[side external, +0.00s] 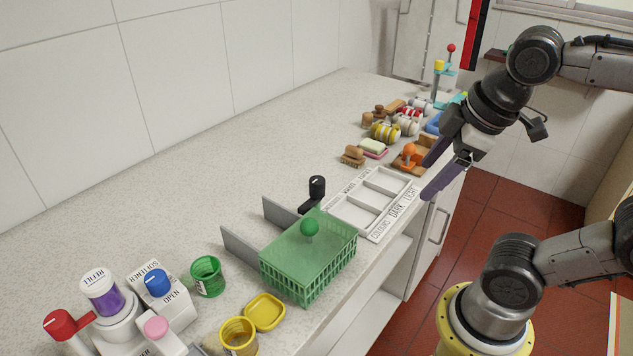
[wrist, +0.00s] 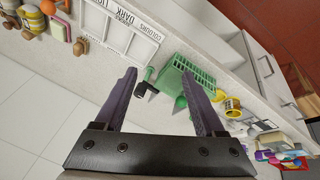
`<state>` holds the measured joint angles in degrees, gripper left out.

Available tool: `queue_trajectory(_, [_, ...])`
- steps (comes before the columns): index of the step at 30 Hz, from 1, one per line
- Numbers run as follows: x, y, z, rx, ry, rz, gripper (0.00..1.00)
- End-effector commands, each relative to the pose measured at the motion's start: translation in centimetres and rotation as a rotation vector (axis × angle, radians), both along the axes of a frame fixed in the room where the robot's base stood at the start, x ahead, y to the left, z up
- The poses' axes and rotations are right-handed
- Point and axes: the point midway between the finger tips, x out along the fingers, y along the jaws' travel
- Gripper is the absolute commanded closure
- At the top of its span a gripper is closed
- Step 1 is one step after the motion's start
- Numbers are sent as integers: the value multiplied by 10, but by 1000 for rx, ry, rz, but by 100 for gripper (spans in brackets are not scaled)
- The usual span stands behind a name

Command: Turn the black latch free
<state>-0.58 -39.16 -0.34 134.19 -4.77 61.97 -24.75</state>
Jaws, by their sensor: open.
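The black latch (side external: 316,188) stands behind the green basket, with an upright rounded knob and a low arm reaching toward the basket's back edge. It also shows in the wrist view (wrist: 143,90), between my open fingers, well beyond them. My gripper (side external: 436,168) is open and empty, high and to the right of the latch, near the counter's front edge. In the wrist view its two purple fingers (wrist: 163,100) are spread apart.
A white sorting tray (side external: 369,203) lies right of the basket. Brushes, soap and several striped rolls (side external: 385,132) stand farther back. Green and yellow cups (side external: 207,276), a yellow dish (side external: 264,312) and dispensers (side external: 150,300) stand at the near left. The counter behind the latch is clear.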

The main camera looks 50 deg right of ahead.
Motion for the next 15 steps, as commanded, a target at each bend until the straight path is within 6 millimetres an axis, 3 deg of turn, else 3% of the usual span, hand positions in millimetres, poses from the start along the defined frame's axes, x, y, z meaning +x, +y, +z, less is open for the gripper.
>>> queue_trajectory(9, [70, -8, 55, -292, 240, 494, 29])
queue_trajectory(15, [136, 6, 66, -427, 418, 775, 29])
